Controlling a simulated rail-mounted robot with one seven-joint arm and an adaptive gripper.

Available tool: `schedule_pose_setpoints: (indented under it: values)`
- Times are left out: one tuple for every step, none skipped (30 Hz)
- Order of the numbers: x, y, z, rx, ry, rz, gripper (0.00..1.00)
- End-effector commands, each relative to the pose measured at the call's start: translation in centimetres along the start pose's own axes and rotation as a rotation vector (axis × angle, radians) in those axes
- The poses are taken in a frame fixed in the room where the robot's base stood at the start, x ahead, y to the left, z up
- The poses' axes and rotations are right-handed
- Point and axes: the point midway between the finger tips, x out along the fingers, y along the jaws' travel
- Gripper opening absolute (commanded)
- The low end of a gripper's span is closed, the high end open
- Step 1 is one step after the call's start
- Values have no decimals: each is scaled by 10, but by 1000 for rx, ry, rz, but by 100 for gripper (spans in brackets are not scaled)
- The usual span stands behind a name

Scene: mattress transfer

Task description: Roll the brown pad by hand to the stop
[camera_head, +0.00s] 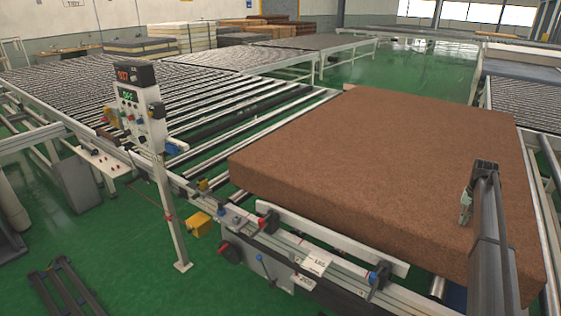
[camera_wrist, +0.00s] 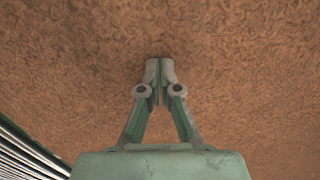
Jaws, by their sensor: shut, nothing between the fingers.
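The brown pad (camera_head: 390,165) is a thick rectangular block lying flat on the conveyor at the right of the head view. It fills most of the wrist view (camera_wrist: 230,60). My gripper (camera_head: 465,208) is at the pad's right part in the head view, low over or against its surface. In the wrist view my gripper (camera_wrist: 159,66) has its two fingertips together with nothing between them, pointing at the brown surface. I cannot tell whether the tips touch it. I cannot make out the stop for certain; a white rail (camera_head: 330,238) runs along the pad's near side.
A roller conveyor (camera_head: 210,125) with bare rollers extends left of the pad. A control post (camera_head: 150,130) with a red display stands at the conveyor's near edge. Stacked mattresses (camera_head: 185,37) lie at the back. Rollers (camera_wrist: 25,150) show at the wrist view's lower left.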

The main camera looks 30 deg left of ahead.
Motion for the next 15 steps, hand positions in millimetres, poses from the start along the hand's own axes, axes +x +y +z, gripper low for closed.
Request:
schedule_pose_setpoints:
  values:
    - [-5, -1, 0, -1, 1, 0, 0]
    - [-7, -1, 0, -1, 1, 0, 0]
    - [-11, 0, 0, -1, 1, 0, 0]
    - [-13, 0, 0, 0, 1, 0, 0]
    - [-16, 0, 0, 0, 1, 0, 0]
    - [-19, 0, 0, 0, 1, 0, 0]
    - [-21, 0, 0, 0, 1, 0, 0]
    - [-23, 0, 0, 0, 1, 0, 0]
    - [-26, 0, 0, 0, 2, 0, 0]
    - [-28, 0, 0, 0, 2, 0, 0]
    - [-31, 0, -1, 0, 2, 0, 0]
    - [-34, 0, -1, 0, 2, 0, 0]
    - [-36, 0, -1, 0, 2, 0, 0]
    - [-39, 0, -1, 0, 2, 0, 0]
    - [-42, 0, -1, 0, 2, 0, 0]
